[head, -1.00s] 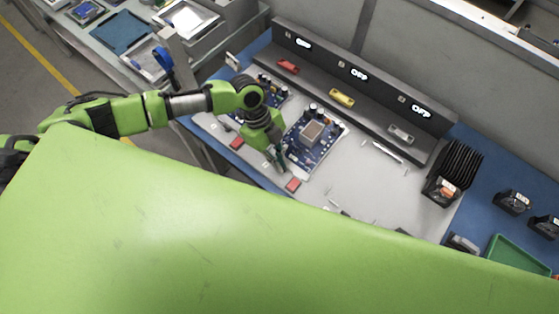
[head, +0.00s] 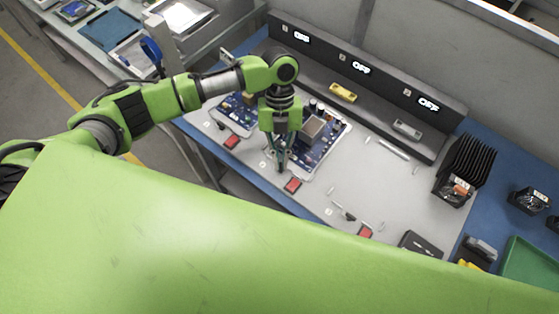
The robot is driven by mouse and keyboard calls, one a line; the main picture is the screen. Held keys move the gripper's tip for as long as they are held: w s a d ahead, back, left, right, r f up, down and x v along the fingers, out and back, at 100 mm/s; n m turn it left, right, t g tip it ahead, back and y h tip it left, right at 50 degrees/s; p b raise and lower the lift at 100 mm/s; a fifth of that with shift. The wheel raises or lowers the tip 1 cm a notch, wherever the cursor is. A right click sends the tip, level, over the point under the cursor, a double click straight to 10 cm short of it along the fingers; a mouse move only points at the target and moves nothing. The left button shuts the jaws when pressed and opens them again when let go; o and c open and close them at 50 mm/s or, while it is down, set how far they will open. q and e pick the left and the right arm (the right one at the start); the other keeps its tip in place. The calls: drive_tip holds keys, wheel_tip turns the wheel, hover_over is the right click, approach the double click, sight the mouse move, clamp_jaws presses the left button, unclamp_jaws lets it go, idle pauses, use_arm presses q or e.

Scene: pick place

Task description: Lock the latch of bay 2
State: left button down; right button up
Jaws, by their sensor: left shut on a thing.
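The middle bay, which I take as bay 2, holds a blue circuit board (head: 326,142) with a square chip block. A red block (head: 292,186) sits at its front edge. My left gripper (head: 279,167) points down at the board's front edge, just behind and left of the red block. Its fingers are shut on a small part there, which I take as the latch of bay 2; the fingers mostly hide it. Whether the latch is locked cannot be seen. My right gripper is not in view.
A dark rail with "OFF" displays (head: 361,68) runs behind the bays. The left bay has another board (head: 236,116) and a red block (head: 232,142). The right bay (head: 372,180) has no board. A black finned heatsink (head: 466,165) and a green tray (head: 528,262) stand at right.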

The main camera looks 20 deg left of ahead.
use_arm(q)
drive_tip(key=m, duration=0.2)
drive_tip(key=m+y+b, duration=0.1)
drive_tip(key=shift+w+d+m+y, duration=0.1)
drive_tip(key=shift+d+m+y, duration=0.1)
drive_tip(key=shift+m+y, duration=0.15)
drive_tip(key=shift+d+m+y+b, duration=0.15)
drive_tip(key=shift+m+y+b, duration=0.55)
drive_tip(key=shift+m, duration=1.35)
drive_tip(key=shift+r, duration=0.1)
drive_tip(key=c, duration=2.2)
unclamp_jaws()
drive_tip(key=v, duration=1.2)
drive_tip(key=shift+d, duration=0.1)
